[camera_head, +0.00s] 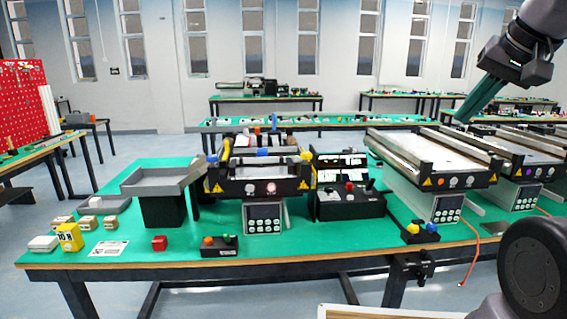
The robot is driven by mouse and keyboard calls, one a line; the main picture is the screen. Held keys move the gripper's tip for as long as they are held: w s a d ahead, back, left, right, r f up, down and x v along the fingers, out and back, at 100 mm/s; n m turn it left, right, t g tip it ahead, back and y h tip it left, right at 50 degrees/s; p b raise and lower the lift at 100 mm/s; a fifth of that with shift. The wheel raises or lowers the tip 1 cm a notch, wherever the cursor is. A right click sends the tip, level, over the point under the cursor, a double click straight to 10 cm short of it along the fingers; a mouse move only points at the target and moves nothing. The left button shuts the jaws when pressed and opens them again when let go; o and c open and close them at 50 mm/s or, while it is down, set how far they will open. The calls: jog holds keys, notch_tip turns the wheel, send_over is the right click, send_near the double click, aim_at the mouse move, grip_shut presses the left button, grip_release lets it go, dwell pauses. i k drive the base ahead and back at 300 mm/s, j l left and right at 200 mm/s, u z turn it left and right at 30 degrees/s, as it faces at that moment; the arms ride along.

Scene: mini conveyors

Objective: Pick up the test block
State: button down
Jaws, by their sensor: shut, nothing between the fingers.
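A small red block (159,243) sits on the green table top (330,240), near its front edge at the left. A yellow block marked "10 N" (70,236) stands farther left. No label shows which is the test block. My gripper (464,117) is at the upper right, raised above the table and far from both blocks. Its long teal end points down and to the left. It is shut and empty.
A control box with orange and green buttons (220,246) stands just right of the red block. Mini conveyors (260,175) and a grey tray on a black stand (162,180) are behind. A white label (108,248) lies left.

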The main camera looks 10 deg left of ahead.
aim_at(260, 151)
jog(key=j, duration=1.2)
jog(key=j+z, duration=0.15)
jog(key=j, duration=1.05)
